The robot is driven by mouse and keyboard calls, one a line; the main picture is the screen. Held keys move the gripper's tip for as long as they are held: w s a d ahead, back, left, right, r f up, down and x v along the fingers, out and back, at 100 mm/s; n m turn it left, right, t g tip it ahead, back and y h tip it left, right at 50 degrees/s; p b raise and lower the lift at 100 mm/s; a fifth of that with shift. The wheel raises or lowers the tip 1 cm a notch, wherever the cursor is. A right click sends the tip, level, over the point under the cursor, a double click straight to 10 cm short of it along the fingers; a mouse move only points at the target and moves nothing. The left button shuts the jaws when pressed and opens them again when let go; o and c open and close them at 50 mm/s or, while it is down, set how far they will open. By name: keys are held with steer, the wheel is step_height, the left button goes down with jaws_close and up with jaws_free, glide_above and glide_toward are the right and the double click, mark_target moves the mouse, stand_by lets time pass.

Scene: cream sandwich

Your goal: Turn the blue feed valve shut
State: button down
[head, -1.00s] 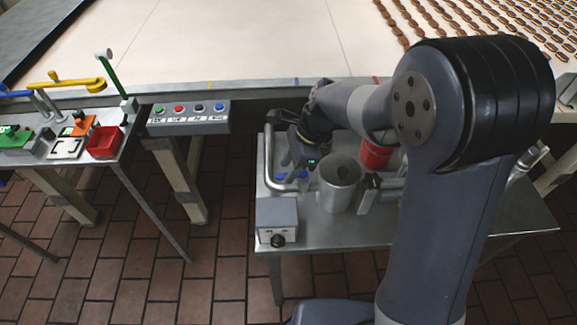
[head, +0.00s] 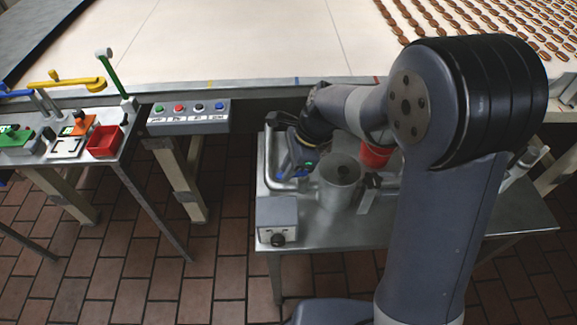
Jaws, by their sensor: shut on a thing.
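The blue feed valve (head: 281,176) shows only as a small patch of blue low at the left of my gripper, over the metal tray at the left of the steel table. My gripper (head: 291,175) points down there and is shut on the valve's blue handle. The fingers and wrist hide most of the valve, so its exact angle cannot be told.
A metal pot (head: 340,188) stands close at the right of my gripper. A red container (head: 375,156) is behind it. A grey box with a black knob (head: 277,221) sits at the table's front left. A button panel (head: 188,117) is further left.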

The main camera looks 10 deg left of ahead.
steer(key=d+n+g+h+p, duration=0.1)
steer(key=n, duration=0.3)
steer(key=s+d+n+g+h+p, duration=0.1)
steer(key=n, duration=0.3)
steer(key=s+d+n+h+p, duration=0.1)
steer(key=n, duration=0.3)
steer(key=shift+s+g+h, duration=0.2)
steer(key=shift+g+h, duration=0.1)
steer(key=shift+g, duration=0.1)
steer(key=shift+d+n+h+p, duration=0.15)
steer(key=shift+d+n+h, duration=0.15)
steer(key=shift+n, duration=0.45)
steer(key=shift+d+n+h+p, duration=0.15)
steer(key=shift+n+h, duration=0.15)
steer(key=shift+n, duration=0.5)
steer(key=shift+d+n+h+p, duration=0.1)
steer(key=shift+d+n+h, duration=0.2)
steer(key=shift+n, duration=0.45)
steer(key=c, duration=1.4)
jaws_free()
steer(key=shift+o, duration=0.2)
